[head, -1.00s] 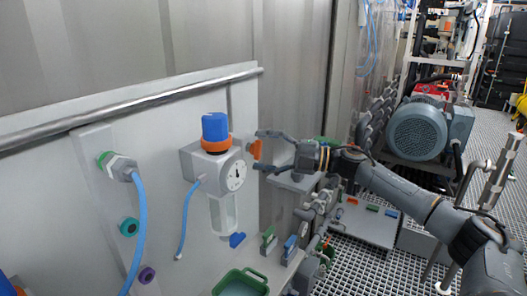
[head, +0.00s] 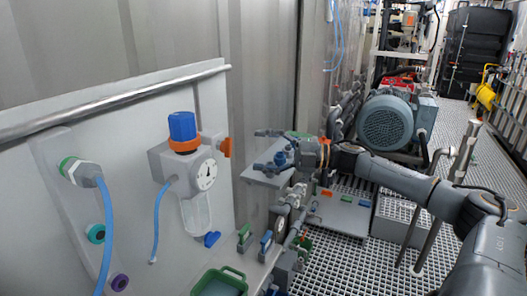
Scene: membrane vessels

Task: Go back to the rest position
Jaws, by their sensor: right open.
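My right gripper (head: 264,149) is open and empty in the middle of the head view, its arm coming in from the right. Its fingers point left toward the wall panel. They are a little right of the orange fitting (head: 225,147) on the regulator, with a gap between. The regulator (head: 183,160) has a blue knob (head: 182,126), a round gauge (head: 206,174) and a clear bowl below. My left gripper is not in view.
A green tray (head: 221,284) sits at the lower middle. Blue hoses (head: 106,240) hang at the left. A large motor (head: 387,123) stands at the back right. Grating floor (head: 345,266) is open at the lower right.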

